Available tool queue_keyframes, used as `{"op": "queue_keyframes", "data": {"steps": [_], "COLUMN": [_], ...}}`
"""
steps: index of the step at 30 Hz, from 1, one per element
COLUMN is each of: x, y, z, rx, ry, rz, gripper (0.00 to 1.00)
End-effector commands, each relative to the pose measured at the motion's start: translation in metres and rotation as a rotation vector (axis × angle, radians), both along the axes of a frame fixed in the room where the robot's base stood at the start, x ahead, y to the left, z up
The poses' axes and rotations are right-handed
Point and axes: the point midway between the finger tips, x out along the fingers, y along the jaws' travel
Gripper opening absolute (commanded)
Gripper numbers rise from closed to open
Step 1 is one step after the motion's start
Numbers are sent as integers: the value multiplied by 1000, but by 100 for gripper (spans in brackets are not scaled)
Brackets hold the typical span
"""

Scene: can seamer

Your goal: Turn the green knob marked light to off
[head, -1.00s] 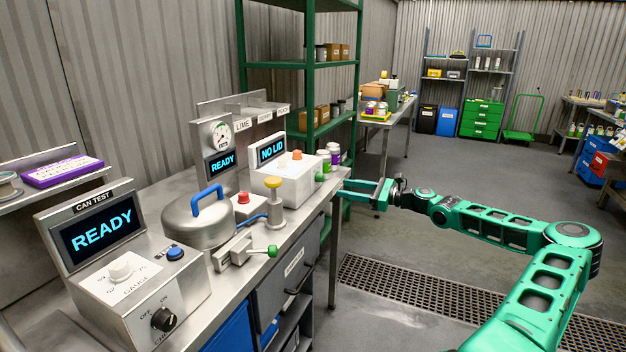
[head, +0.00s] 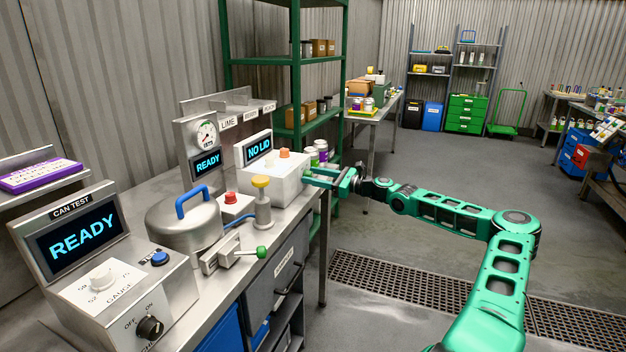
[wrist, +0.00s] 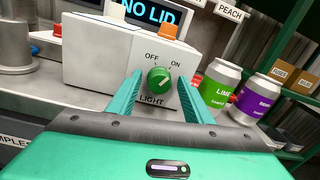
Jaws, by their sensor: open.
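The green knob (wrist: 159,80) sits on the front of a white box, above the word LIGHT, with OFF at its upper left and ON at its upper right. Its pale pointer line slants up to the right, towards the ON side. My gripper (wrist: 161,92) is open, with one finger on each side of the knob; whether either touches it I cannot tell. In the head view my gripper (head: 318,178) reaches the right side of the white box (head: 277,177), whose screen reads NO LID.
Cans labelled LIME (wrist: 219,86) and a purple one (wrist: 257,97) stand just right of the knob. On the bench are a steel pot with a blue handle (head: 184,221), a yellow-topped post (head: 262,203) and the CAN TEST unit (head: 100,290). Open floor lies to the right.

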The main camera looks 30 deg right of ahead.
Motion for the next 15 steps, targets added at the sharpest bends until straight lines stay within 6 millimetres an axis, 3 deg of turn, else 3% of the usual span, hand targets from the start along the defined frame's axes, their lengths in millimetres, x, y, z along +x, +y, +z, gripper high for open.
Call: {"op": "queue_keyframes", "data": {"steps": [8,13,15], "x": [1,1,1], "y": [1,1,1], "z": [0,0,0], "rx": [0,0,0], "ry": [0,0,0], "rz": [1,1,0], "gripper": [46,8,5]}}
